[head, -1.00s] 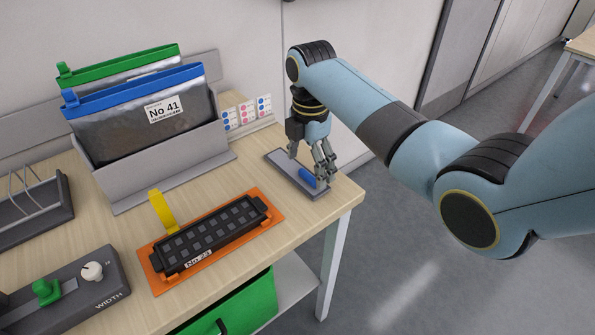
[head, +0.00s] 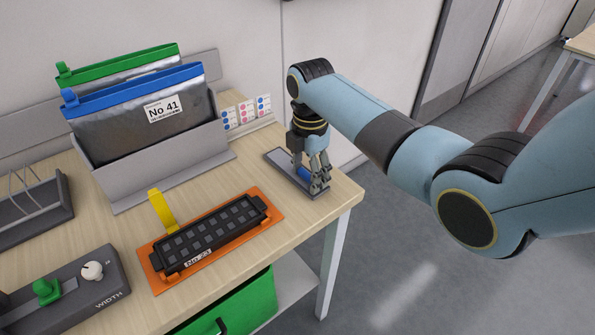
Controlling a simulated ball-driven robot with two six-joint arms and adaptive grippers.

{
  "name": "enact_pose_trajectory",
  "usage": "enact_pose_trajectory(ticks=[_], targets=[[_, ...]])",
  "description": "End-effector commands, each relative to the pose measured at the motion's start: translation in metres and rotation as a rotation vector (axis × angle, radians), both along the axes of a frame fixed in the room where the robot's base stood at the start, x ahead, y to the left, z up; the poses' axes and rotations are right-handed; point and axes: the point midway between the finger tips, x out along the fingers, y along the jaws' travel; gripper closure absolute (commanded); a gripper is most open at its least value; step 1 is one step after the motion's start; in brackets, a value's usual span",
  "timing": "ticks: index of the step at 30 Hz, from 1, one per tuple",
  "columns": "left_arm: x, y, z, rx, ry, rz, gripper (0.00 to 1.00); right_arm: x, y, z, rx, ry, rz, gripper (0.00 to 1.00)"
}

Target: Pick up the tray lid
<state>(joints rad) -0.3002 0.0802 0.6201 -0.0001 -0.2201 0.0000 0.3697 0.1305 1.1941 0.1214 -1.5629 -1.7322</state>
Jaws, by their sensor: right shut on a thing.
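The tray lid (head: 279,161), a flat grey plate with a blue grip on top, lies at the right end of the wooden table. My right gripper (head: 318,185) points down over it, shut on the blue grip. The lid appears to rest on the table. A black tray (head: 213,236) with rows of square pockets and a "No 23" label sits on an orange base (head: 157,276) with a yellow tab (head: 162,210). My left gripper is not in view.
A grey holder (head: 165,171) with bags, a blue-topped "No 41" one (head: 125,115) in front, stands behind the black tray. A WIDTH control box (head: 112,281) and a wire rack (head: 40,215) are at left. Small dotted cards (head: 246,114) stand at the wall. The table's right edge is close.

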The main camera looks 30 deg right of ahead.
Motion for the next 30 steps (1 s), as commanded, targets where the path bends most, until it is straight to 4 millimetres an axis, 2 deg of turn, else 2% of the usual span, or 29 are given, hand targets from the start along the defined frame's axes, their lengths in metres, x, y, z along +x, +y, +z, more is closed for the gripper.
enact_pose_trajectory(ticks=[8, 11, 16, 24, 30], targets=[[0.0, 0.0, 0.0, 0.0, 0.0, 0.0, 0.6, -0.001, 0.0, 0.003, 0.001, 0.003, 0.0, 0.76], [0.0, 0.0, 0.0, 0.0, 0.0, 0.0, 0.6, 0.0, 0.0, 0.012, 0.0, 0.0, 0.0, 0.76], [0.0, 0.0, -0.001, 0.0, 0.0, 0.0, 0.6, 0.001, 0.0, 0.042, 0.0, -0.003, 0.0, 0.76], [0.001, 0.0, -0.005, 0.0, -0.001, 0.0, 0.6, -0.029, -0.059, 0.077, -0.007, 0.0, -0.001, 0.76], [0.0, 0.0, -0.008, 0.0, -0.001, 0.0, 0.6, -0.045, -0.091, 0.099, -0.004, 0.002, 0.0, 0.76]])
